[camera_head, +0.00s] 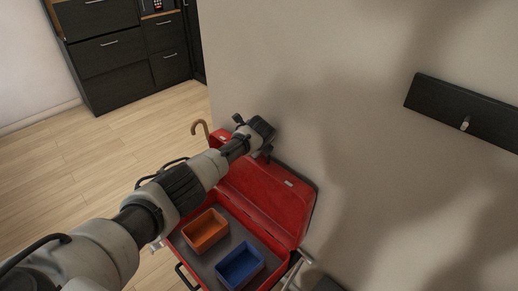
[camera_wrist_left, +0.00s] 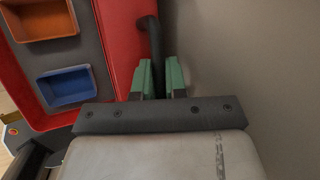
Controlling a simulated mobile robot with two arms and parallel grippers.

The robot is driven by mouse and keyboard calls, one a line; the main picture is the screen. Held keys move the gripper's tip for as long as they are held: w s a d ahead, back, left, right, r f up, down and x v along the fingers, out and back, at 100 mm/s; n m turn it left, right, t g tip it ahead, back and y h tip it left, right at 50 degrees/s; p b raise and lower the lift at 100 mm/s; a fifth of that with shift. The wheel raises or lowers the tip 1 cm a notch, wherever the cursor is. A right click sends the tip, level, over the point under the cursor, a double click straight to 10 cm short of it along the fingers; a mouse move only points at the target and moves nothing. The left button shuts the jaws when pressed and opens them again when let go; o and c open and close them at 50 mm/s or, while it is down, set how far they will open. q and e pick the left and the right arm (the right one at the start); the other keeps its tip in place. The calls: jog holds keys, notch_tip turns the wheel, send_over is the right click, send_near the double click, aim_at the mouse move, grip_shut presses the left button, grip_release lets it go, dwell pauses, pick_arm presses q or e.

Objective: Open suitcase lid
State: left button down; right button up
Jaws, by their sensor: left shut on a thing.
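The red suitcase stands open in the head view, with its lid (camera_head: 262,197) raised and leaning back toward the wall. Its grey-lined base (camera_head: 218,248) holds an orange tray (camera_head: 205,231) and a blue tray (camera_head: 240,266). The lid's red edge (camera_wrist_left: 120,45) also shows in the left wrist view. My left gripper (camera_wrist_left: 160,78) is at the lid's upper side, its green fingers shut on a dark curved handle (camera_wrist_left: 152,40) beside the red lid. In the head view my left gripper (camera_head: 262,152) is partly hidden by its own wrist. My right gripper is not in view.
The pale wall (camera_head: 340,100) stands close behind the lid and gripper. A black wall rack (camera_head: 460,108) hangs at right.

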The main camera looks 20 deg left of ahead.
pick_arm(q)
jog(key=c, duration=1.2)
grip_release()
jog(key=shift+s, duration=0.1)
jog(key=shift+p+v, duration=0.3)
jog(key=shift+v, duration=5.15)
